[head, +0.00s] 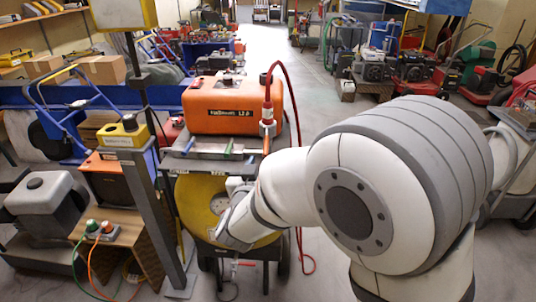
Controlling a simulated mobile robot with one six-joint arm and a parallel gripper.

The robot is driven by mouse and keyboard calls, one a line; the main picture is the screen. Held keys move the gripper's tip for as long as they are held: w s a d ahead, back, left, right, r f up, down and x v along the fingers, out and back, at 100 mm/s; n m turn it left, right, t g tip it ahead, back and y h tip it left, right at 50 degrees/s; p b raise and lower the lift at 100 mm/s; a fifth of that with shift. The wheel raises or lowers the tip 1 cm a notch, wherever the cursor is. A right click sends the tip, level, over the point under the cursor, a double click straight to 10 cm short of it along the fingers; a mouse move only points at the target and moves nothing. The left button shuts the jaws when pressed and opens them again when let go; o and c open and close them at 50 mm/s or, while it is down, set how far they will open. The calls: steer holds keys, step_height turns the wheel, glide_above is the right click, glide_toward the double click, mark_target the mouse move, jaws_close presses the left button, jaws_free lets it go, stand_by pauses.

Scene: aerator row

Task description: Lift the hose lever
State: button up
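An orange tank machine (232,104) stands at centre with a grey shelf on its front. A red hose (288,88) arches from a red and white fitting (267,122) and runs down to the floor. An orange lever (266,144) stands below that fitting. A blue lever (190,143) and a green lever (228,150) are also at the shelf's front edge. I cannot tell for sure which is the hose lever. My gripper (235,222) is below the shelf, in front of the yellow drum (200,205), apart from these levers. My arm hides its fingertips' opening.
A control box with green and red buttons (95,232) and cables is at lower left. Other machines line both sides; the aisle floor (300,75) behind is clear.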

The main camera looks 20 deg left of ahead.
mark_target(266, 151)
steer(key=w, duration=0.7)
steer(key=shift+w+a, duration=0.2)
steer(key=shift+a, duration=0.2)
jaws_close()
steer(key=shift+d, duration=0.15)
